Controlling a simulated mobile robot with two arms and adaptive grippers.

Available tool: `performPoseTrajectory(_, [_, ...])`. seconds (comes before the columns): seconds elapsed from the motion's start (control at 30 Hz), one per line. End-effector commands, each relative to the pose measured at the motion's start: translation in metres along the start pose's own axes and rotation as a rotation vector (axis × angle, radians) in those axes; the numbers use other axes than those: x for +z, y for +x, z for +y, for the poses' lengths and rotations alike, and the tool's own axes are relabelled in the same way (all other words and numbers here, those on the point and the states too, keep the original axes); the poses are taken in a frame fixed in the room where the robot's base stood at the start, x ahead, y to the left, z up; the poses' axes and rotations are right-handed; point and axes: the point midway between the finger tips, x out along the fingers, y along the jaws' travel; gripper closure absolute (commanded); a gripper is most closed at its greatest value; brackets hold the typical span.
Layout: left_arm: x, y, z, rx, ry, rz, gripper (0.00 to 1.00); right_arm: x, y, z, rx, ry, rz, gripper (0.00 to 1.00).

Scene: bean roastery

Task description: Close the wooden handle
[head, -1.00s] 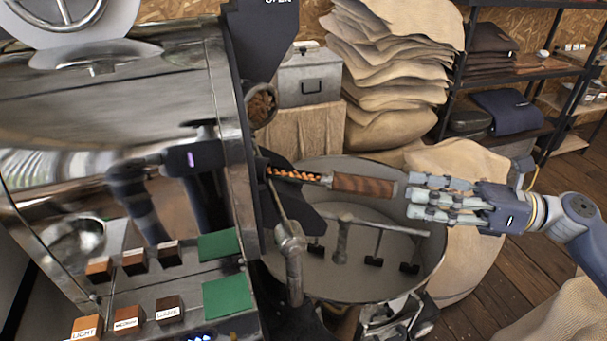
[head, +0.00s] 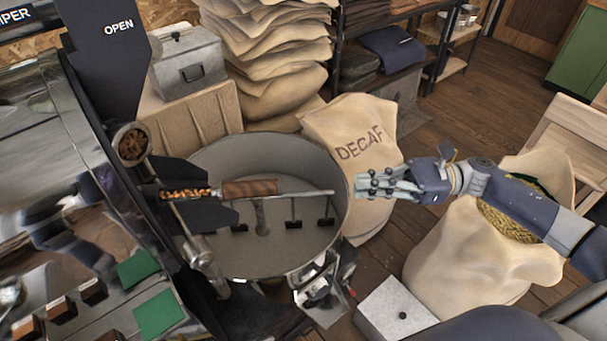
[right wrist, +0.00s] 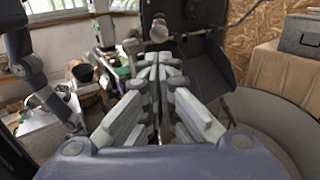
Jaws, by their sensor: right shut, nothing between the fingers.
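The wooden handle (head: 250,188) is a brown cylinder on a metal scoop filled with roasted beans (head: 186,194). It sticks out to the right from the roaster's front, above the round cooling tray (head: 205,160), with the bean-filled part exposed. My right gripper (head: 364,186) is shut and empty, to the right of the handle with a clear gap between them. Its closed fingers (right wrist: 158,65) also show in the right wrist view. A rounded end stands beyond them there; I cannot tell whether it is the handle. My left gripper does not show in the head view.
A decaf sack (head: 352,125) stands behind the gripper, and an open sack of beans (head: 480,262) stands below my right arm. The stirring arm (head: 310,194) spans the tray. A metal box (head: 188,68) sits behind.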

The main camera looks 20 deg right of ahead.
Motion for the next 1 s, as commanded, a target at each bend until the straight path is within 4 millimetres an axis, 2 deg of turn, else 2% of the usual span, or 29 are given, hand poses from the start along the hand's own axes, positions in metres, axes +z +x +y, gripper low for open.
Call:
performPoseTrajectory(0.27, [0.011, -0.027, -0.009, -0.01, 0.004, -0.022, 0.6, 0.007, 0.053, 0.0, 0.003, -0.002, -0.005, 1.0])
performPoseTrajectory(0.4, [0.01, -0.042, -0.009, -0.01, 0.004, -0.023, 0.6, 0.007, 0.084, 0.0, 0.002, -0.001, -0.005, 1.0])
performPoseTrajectory(0.6, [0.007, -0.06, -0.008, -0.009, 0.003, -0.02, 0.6, 0.006, 0.116, 0.0, 0.002, -0.001, -0.002, 1.0])
performPoseTrajectory(0.8, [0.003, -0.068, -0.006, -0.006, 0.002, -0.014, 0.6, 0.002, 0.131, -0.001, 0.0, 0.0, -0.001, 1.0])
performPoseTrajectory(1.0, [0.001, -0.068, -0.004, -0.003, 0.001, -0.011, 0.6, 0.0, 0.134, 0.0, 0.0, 0.0, 0.0, 1.0])
